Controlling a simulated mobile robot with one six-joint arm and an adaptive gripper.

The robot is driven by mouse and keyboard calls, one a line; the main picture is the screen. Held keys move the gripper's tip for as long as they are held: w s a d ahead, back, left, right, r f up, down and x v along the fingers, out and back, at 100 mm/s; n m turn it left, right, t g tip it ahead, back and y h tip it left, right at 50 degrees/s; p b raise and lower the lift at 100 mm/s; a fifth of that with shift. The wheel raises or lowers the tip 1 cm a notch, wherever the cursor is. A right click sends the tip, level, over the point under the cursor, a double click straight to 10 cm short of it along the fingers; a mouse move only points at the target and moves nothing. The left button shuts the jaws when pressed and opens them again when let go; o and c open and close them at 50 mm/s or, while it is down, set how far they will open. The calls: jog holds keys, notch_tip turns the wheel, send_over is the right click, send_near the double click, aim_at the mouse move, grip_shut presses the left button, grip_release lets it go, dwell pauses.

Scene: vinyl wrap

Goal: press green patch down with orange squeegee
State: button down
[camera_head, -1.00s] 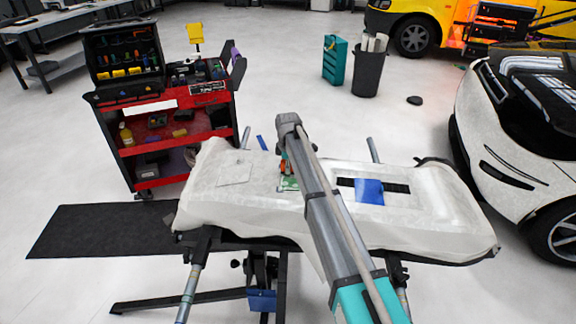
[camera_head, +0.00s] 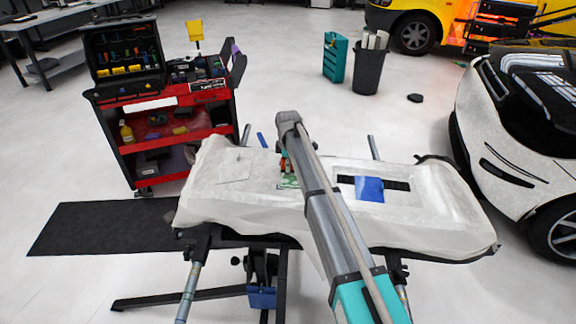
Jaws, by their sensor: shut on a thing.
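The green patch (camera_head: 289,182) lies on the white covered bumper on the stand, left of my arm and partly hidden by it. The orange squeegee (camera_head: 284,166) shows as a small orange piece just above the patch. My gripper (camera_head: 285,159) is at the end of my arm, mostly hidden behind the arm link, and is shut on the squeegee. The squeegee is at the patch's upper edge; I cannot tell whether it touches it.
A blue patch (camera_head: 369,189) lies over a black slot on the right of the white cover (camera_head: 440,215). A pale square sheet (camera_head: 233,170) lies at left. A red tool cart (camera_head: 165,125) stands behind left, and a white car (camera_head: 510,150) is at right.

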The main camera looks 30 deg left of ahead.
aim_at(287, 186)
jog(key=shift+s+d, duration=0.25)
jog(key=shift+s, duration=0.25)
jog(key=shift+s+d, duration=0.25)
jog(key=shift+s, duration=0.2)
jog(key=shift+s, duration=0.1)
jog(key=shift+s+d, duration=0.5)
jog(key=shift+s, duration=0.4)
jog(key=shift+s+d, duration=0.1)
jog(key=shift+s+d, duration=0.45)
jog(key=shift+s, duration=0.4)
jog(key=shift+s+d, duration=0.35)
jog(key=shift+s, duration=0.4)
notch_tip(287, 186, up, 7)
jog(key=p, duration=0.7)
dwell(0.3)
